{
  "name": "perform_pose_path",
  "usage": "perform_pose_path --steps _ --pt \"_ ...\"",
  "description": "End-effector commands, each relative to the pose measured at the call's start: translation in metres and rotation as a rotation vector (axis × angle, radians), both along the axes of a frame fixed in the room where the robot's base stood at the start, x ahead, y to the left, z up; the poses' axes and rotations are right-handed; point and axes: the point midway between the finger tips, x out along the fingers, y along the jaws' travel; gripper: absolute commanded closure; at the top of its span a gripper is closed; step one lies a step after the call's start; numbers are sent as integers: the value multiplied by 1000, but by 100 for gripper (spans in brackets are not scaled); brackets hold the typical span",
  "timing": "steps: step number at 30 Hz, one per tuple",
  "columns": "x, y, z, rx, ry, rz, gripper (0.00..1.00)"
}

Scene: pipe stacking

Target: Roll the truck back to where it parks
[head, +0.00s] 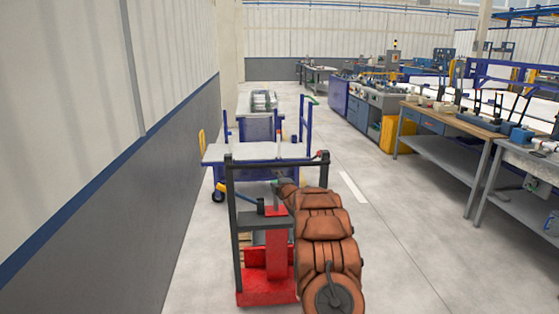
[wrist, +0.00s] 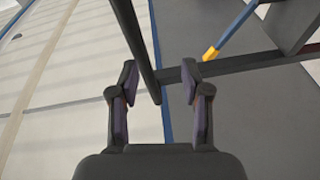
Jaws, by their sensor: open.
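A red truck (head: 268,291) with a black upright frame (head: 233,200) stands in front of me, left of my brown-sleeved arm. The frame's top crossbar runs just beyond the end of my arm. In the wrist view, my gripper (wrist: 158,75) is open, its two fingers apart with nothing held. A dark bar (wrist: 137,45) of the frame passes through the gap between the fingertips in the picture. Another dark bar runs off to the right. I cannot tell whether the fingers touch the frame. In the head view the fingers are mostly hidden by my arm and the frame.
A blue cart (head: 212,155) with a pale top stands just beyond the truck, a further blue cart (head: 258,127) behind it. A grey wall (head: 150,215) runs close on the left. Workbenches (head: 450,120) line the right. The floor aisle (head: 400,240) between is clear.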

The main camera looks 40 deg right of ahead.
Motion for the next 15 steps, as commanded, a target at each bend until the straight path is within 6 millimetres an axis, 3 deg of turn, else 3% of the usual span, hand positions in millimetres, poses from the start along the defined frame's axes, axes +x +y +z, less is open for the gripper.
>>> perform_pose_path --steps 1,6,15 --pt "-4 -13 5 -41 -22 15 52" --pt "-14 -34 9 -171 -98 70 52" --pt "-27 -44 11 -277 -163 114 52"
